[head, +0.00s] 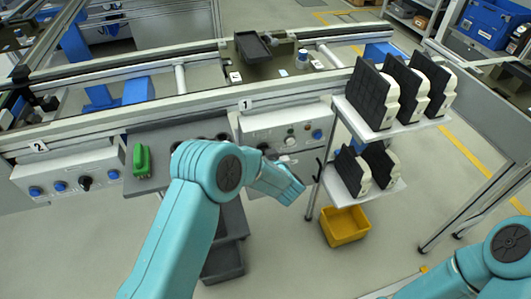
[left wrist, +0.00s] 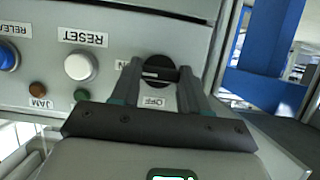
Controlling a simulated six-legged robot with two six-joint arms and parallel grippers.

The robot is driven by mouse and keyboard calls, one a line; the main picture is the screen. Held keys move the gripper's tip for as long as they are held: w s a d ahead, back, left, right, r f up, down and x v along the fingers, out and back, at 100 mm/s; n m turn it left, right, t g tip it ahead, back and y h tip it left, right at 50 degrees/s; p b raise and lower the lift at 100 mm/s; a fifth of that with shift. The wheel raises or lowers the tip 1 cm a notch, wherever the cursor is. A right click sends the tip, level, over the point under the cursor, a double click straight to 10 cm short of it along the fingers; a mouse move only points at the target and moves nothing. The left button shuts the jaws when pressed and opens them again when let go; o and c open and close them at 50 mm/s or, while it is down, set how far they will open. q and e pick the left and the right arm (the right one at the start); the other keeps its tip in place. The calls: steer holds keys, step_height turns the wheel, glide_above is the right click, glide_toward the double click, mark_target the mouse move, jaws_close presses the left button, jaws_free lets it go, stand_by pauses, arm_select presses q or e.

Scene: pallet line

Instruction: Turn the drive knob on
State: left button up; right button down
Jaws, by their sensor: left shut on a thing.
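The drive knob (left wrist: 160,69) is a round black knob on the grey panel of station 1, shown upside down in the left wrist view. An OFF label (left wrist: 153,101) is beside it, and a partly hidden label ending in N is to its left. My left gripper (left wrist: 158,78) has its two fingers on either side of the knob and is shut on it. In the head view, my left forearm and wrist (head: 275,180) reach to the left end of panel 1 (head: 262,127), and the knob is mostly hidden there. My right arm shows at the lower right; its gripper is out of view.
Beside the knob are a white RESET button (left wrist: 80,66), a blue RELEASE button (left wrist: 7,56) and small lamps. A rack (head: 352,188) with black-and-white parts stands close to the right. A yellow bin (head: 345,226) sits on the floor. A green object (head: 141,160) is at the left.

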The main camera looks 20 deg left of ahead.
arm_select(q)
steer(key=o, duration=1.1)
steer(key=shift+c, duration=0.2)
steer(key=v, duration=1.6)
steer(key=shift+d, duration=0.2)
steer(key=shift+a, duration=0.1)
